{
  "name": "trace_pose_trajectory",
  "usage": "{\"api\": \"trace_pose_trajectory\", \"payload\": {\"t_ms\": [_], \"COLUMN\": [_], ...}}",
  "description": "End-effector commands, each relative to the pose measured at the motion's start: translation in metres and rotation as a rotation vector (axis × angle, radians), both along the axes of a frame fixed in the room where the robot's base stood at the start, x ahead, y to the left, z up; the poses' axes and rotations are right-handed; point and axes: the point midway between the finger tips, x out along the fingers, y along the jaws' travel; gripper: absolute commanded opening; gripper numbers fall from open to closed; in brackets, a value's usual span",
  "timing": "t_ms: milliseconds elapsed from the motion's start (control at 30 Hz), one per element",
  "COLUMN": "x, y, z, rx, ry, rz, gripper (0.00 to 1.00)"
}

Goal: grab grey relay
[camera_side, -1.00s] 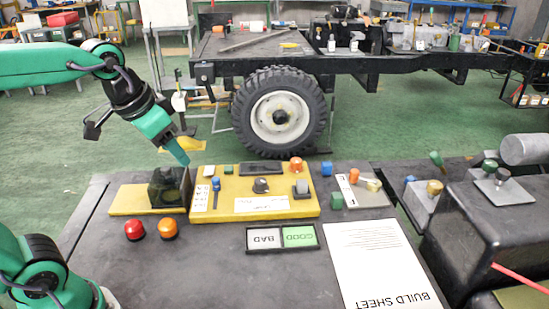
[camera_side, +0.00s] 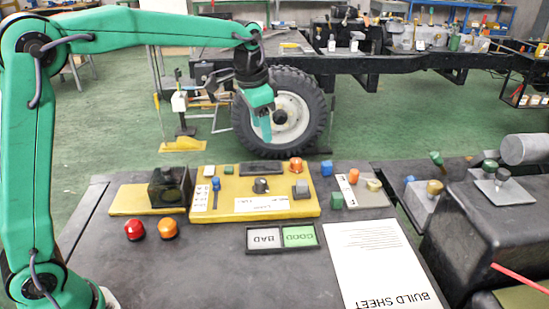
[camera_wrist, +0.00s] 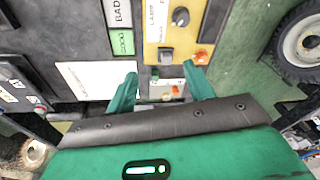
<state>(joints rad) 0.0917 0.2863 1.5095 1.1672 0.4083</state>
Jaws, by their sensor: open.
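A grey block (camera_side: 300,189), which looks like the grey relay, sits at the right end of the yellow panel (camera_side: 230,212), below an orange knob (camera_side: 296,165). In the wrist view the grey block (camera_wrist: 166,56) shows just beyond my fingers, left of the orange knob (camera_wrist: 201,57). My gripper (camera_side: 265,132) is high above the table, pointing down, in front of the truck wheel in the side picture. Its two fingers (camera_wrist: 163,82) are apart with nothing held between them.
A blue block (camera_side: 326,169) and a green block (camera_side: 336,201) stand right of the panel, near a small grey plate with knobs. A dark box (camera_side: 170,187) is at left. A GOOD/BAD tray (camera_side: 282,238) and build sheet (camera_side: 380,265) lie in front.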

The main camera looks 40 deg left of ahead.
Motion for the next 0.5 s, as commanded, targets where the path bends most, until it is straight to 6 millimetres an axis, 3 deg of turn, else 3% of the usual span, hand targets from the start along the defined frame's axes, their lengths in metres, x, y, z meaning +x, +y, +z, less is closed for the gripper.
{"api": "trace_pose_trajectory", "payload": {"t_ms": [200,500], "x": [0.042,0.087], "y": [-0.013,-0.03], "z": [-0.032,-0.085], "rx": [0.015,0.032], "ry": [0.054,0.121], "rz": [-0.081,-0.192], "gripper": [0.53,0.53]}}
